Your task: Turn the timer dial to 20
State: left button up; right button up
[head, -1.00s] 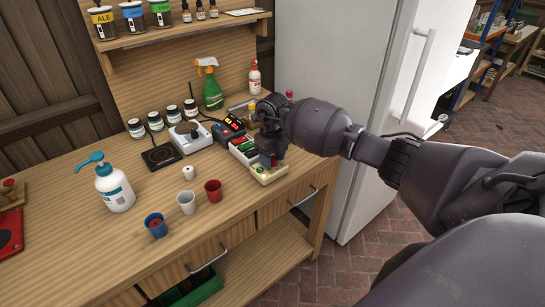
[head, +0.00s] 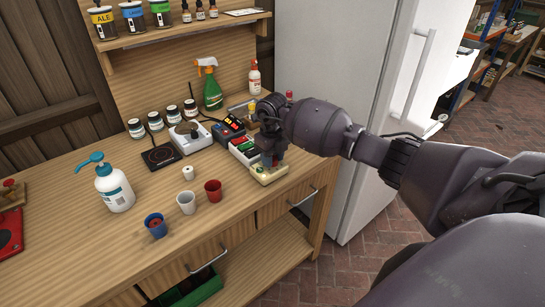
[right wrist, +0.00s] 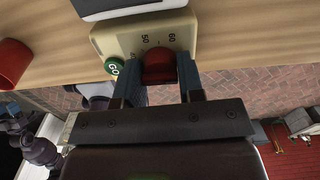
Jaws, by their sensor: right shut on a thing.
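The timer (head: 264,178) is a small cream box near the right front of the wooden workbench. In the right wrist view the timer (right wrist: 110,42) shows the numbers 50 and 60 and a green GO button (right wrist: 114,66). Its red dial (right wrist: 158,64) sits between the two fingers of my right gripper (right wrist: 160,78). The right gripper (head: 269,159) reaches down over the timer and is shut on the dial. The fingers hide the dial's sides and part of the scale, and I cannot read the dial's setting. My left gripper is not in view.
A tray with colored items (head: 243,151) stands right behind the timer. A red cup (head: 213,191), a white cup (head: 186,203) and a blue cup (head: 155,226) stand to the left. The white fridge (head: 345,110) is to the right. The front left of the bench (head: 75,255) is clear.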

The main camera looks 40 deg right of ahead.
dwell(0.8)
jog(key=o, duration=0.6)
jog(key=shift+o, duration=0.2)
notch_tip(320, 180, up, 11)
jog(key=shift+f, duration=0.1)
